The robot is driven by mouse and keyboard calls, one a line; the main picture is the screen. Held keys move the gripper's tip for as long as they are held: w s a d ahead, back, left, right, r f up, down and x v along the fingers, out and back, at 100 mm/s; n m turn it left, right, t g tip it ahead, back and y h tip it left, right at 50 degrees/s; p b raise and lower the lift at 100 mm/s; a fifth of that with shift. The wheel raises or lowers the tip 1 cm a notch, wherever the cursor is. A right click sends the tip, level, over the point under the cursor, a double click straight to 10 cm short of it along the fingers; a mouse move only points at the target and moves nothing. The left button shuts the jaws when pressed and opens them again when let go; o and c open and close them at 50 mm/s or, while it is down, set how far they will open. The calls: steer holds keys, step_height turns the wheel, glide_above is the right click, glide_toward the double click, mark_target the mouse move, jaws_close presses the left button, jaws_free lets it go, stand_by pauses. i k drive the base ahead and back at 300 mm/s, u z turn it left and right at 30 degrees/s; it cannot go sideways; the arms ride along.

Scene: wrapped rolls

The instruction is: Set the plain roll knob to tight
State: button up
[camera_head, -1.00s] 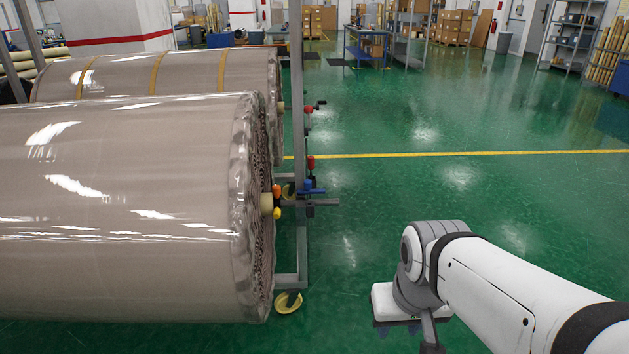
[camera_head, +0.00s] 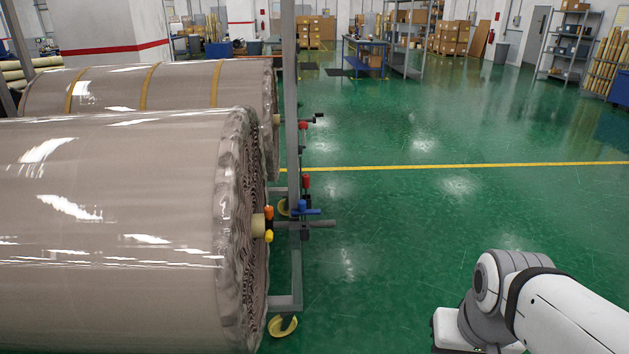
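The plain roll (camera_head: 110,215), grey-brown and shiny in clear wrap without bands, lies on its side at the front left. At the core on its right end are a small orange knob (camera_head: 268,212) and a yellow one (camera_head: 268,236). Just right of them, on the rack's bar, are a blue knob and handle (camera_head: 308,211), with a red knob (camera_head: 306,181) above. The knobs' settings are too small to read. My white and grey arm is at the lower right, well apart from the knobs. My gripper's fingers are below the picture edge.
A second roll (camera_head: 195,88) with yellow bands lies behind. A grey rack post (camera_head: 290,95) and a yellow caster (camera_head: 283,326) stand by the roll ends. Green floor (camera_head: 400,240) with a yellow line (camera_head: 450,166) is clear between rack and arm. Shelves and boxes are far back.

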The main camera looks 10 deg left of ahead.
mark_target(269, 210)
steer(key=u, duration=0.1)
steer(key=i, duration=1.5)
steer(key=u, duration=1.05)
steer(key=i, duration=0.65)
steer(key=u, duration=0.4)
steer(key=k, duration=0.8)
steer(key=u, duration=0.2)
steer(key=i, duration=0.8)
steer(key=z, duration=0.1)
